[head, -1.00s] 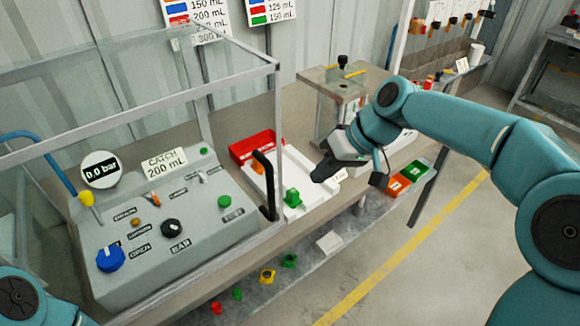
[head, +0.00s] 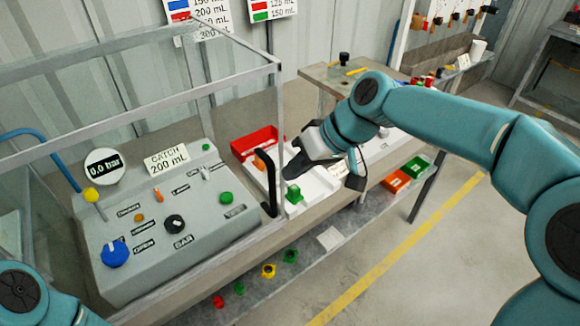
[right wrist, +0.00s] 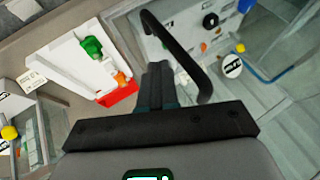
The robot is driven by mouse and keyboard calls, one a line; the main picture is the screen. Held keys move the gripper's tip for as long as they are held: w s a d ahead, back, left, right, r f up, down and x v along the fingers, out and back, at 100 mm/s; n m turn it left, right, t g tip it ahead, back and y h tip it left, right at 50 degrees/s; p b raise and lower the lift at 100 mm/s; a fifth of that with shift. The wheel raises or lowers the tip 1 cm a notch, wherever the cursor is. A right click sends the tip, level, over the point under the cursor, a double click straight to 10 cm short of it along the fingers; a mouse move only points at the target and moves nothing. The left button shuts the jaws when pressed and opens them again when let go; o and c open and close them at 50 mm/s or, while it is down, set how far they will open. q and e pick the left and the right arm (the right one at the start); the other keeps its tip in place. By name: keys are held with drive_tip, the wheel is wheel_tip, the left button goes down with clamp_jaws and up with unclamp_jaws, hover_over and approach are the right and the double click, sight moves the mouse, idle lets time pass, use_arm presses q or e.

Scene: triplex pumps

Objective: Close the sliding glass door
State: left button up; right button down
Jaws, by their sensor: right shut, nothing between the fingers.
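The glass enclosure (head: 225,77), with a pale metal frame, surrounds the grey control panel (head: 165,235). A black bar handle (head: 265,182) stands upright at its right end, beside the corner post. I cannot tell how far the sliding door is open. In the right wrist view the handle (right wrist: 183,50) curves just right of my fingers. My right gripper (head: 290,172) is shut and empty, a little right of the handle and apart from it in the head view; its closed fingers (right wrist: 157,85) also show in the right wrist view. My left gripper is out of view.
A white tray (head: 318,184) with a green part (head: 293,194) and an orange part lies under my right gripper. Orange and green bins (head: 397,181) are farther right. Coloured parts (head: 268,271) lie on the lower shelf.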

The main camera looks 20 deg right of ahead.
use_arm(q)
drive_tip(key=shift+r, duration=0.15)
use_arm(e)
drive_tip(key=shift+a, duration=0.55)
drive_tip(key=shift+s, duration=0.15)
